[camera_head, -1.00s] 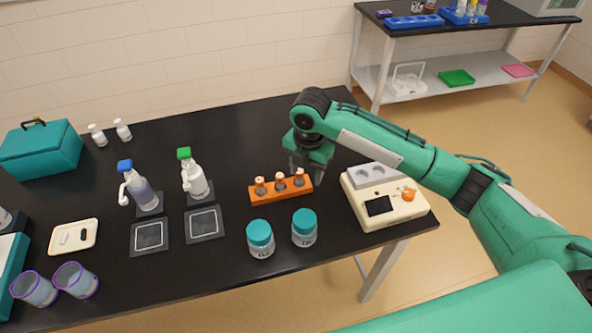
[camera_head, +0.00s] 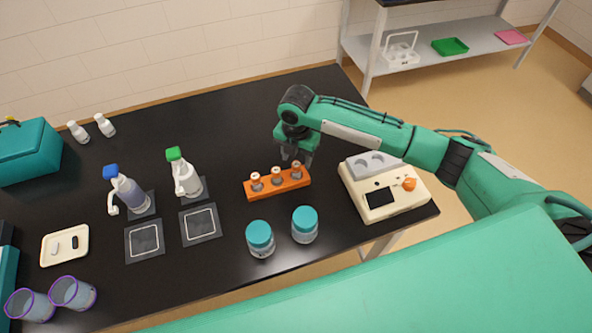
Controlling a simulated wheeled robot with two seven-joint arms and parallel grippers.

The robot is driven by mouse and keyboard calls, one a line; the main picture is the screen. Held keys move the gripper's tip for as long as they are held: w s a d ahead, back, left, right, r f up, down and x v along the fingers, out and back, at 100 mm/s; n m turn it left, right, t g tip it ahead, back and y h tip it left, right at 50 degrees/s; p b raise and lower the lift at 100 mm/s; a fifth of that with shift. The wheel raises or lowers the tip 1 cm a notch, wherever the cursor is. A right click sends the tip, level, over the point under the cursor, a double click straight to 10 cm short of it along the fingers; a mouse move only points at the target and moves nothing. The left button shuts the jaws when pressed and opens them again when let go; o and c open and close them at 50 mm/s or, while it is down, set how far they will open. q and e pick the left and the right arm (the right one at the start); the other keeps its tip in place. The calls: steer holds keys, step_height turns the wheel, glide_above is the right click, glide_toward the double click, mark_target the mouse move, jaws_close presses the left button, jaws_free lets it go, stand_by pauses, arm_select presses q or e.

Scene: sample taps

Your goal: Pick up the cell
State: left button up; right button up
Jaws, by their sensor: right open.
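Three small cells with pale tops stand in an orange rack (camera_head: 256,191) on the black table: a left cell (camera_head: 257,183), a middle cell (camera_head: 277,175) and a right cell (camera_head: 296,171). My right gripper (camera_head: 296,161) is open and points down at the right end of the rack, at or just behind the right cell's top. The fingers are small and dark here, and I cannot tell whether they touch that cell. My left gripper is not in view.
A cream instrument (camera_head: 362,200) with a screen stands right of the rack. Two teal-lidded jars (camera_head: 260,238) (camera_head: 304,224) stand in front. Two spray bottles (camera_head: 130,194) (camera_head: 184,177), dark mats (camera_head: 143,241) and a cream tray (camera_head: 48,253) are left. The table behind the rack is clear.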

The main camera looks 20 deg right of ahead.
mark_target(296, 164)
steer(key=shift+s+a+f+p, duration=0.1)
steer(key=shift+s+f+p, duration=0.05)
steer(key=shift+f+p, duration=0.45)
steer(key=shift+s+f+p, duration=0.1)
steer(key=shift+f+p, duration=0.35)
steer(key=shift+f, duration=0.1)
step_height(296, 164, down, 2)
steer(key=shift+f+p, duration=0.1)
steer(key=shift+p, duration=0.2)
steer(key=shift+f, duration=0.4)
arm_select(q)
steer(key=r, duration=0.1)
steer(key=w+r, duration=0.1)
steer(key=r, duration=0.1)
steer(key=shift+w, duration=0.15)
arm_select(e)
steer(key=c, duration=0.9)
